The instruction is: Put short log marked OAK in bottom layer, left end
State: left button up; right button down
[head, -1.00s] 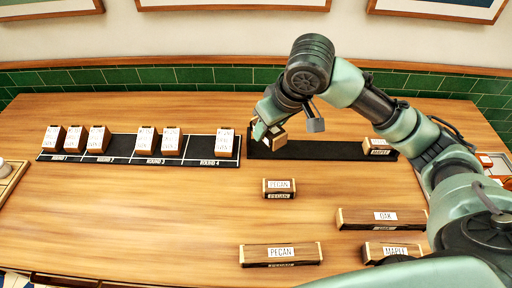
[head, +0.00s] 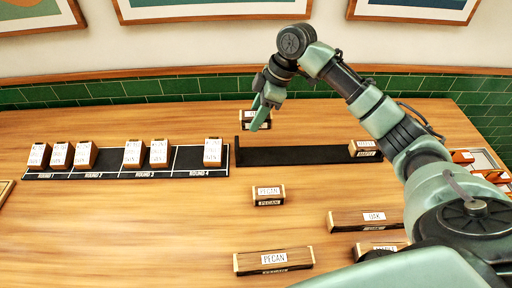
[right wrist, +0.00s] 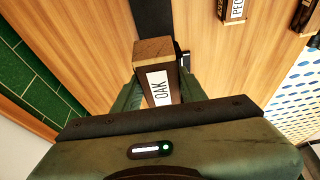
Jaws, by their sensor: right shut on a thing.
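My right gripper (head: 263,112) is shut on a short log marked OAK (head: 249,113). The gripper partly covers the log in the head view. In the right wrist view the OAK log (right wrist: 151,50) sits between the fingers, its label visible. The gripper holds it over or just behind the left end of the long black tray (head: 310,155); its exact height is hard to tell. A short log marked MAPLE (head: 365,149) lies at the tray's right end. The stretch of tray between is bare. My left gripper is not in view.
A short PECAN log (head: 268,196), a long OAK log (head: 365,220), a long PECAN log (head: 273,261) and another log (head: 380,250), partly behind my arm, lie in front. A board marked with rounds (head: 108,172) holds several labelled blocks at left.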

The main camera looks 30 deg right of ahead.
aim_at(251, 156)
notch_tip(251, 156, down, 13)
jog(key=shift+r+p, duration=0.1)
jog(key=shift+p, duration=0.95)
jog(key=shift+f, duration=0.3)
jog(key=shift+f, duration=0.1)
jog(key=c, duration=0.8)
grip_release()
jog(key=b+v, duration=0.2)
jog(key=v, duration=1)
